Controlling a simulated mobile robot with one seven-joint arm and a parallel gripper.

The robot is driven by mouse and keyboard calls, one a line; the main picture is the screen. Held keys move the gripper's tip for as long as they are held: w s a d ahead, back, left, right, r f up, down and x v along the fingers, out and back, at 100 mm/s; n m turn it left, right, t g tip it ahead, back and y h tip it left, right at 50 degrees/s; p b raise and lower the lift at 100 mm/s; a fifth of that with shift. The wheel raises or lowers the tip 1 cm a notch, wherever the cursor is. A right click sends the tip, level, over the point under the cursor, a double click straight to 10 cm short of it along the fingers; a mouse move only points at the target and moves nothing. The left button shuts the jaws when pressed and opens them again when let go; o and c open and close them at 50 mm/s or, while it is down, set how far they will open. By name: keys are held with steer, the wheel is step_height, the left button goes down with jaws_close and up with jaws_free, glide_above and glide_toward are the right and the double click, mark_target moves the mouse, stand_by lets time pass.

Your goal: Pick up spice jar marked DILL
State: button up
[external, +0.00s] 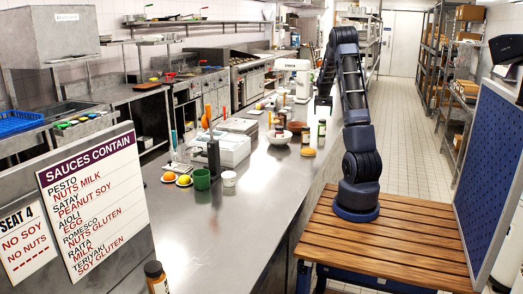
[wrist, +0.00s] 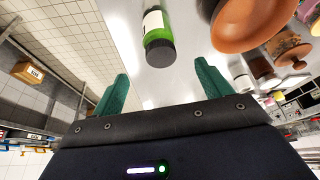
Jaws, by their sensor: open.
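A jar with green contents, a pale label and a dark lid (wrist: 158,35) is at the top middle of the wrist view, beyond my fingertips. Its label cannot be read, so I cannot tell whether it says DILL. My gripper (wrist: 160,80) has its two green fingers wide apart with nothing between them. The jar is apart from both fingers. In the external view, small jars (external: 321,129) stand on the steel counter (external: 262,190) near my arm; their labels are too small to read. My gripper's fingers cannot be made out there.
A brown bowl (wrist: 248,25) lies close right of the jar in the wrist view, with a lidded brown pot (wrist: 288,48) beyond it. The front counter is largely clear.

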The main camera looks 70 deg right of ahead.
mark_target(322, 124)
steer(key=x, duration=1)
steer(key=shift+f, duration=0.35)
steer(key=c, duration=1.2)
